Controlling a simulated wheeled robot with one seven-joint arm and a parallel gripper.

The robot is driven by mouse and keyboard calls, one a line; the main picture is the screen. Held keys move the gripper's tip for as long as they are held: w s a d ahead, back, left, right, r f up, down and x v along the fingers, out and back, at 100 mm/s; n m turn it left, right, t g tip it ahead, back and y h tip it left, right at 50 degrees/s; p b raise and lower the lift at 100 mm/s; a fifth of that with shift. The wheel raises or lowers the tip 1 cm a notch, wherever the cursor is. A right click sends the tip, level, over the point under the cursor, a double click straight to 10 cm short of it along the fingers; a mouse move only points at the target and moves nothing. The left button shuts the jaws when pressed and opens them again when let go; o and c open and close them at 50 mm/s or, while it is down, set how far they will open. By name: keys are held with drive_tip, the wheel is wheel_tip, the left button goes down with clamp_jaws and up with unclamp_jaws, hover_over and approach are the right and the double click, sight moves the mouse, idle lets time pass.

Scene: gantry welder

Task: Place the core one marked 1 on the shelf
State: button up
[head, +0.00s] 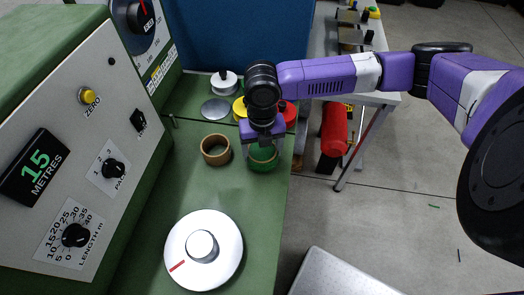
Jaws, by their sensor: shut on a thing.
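My gripper (262,148) points down over the green bench top and is shut on a green ring-shaped core (263,163). The jaws hide part of the core's rim. I cannot tell whether the core touches the bench top or hangs just above it. A brown ring-shaped core (215,150) lies on the bench just left of my gripper. No mark 1 can be read on either core. The green bench top (190,190) is the surface under them; no separate shelf can be made out for sure.
Behind my gripper stand a yellow round piece (239,108), a red one (290,115) and a white knobbed piece (224,83). A white dial (204,250) sits at the bench front. A control panel (80,150) rises at left. A grey table (345,95) and red cylinder (335,130) are at right.

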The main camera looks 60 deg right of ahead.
drive_tip(key=shift+f, duration=0.45)
drive_tip(key=shift+f, duration=0.1)
drive_tip(key=o, duration=1.4)
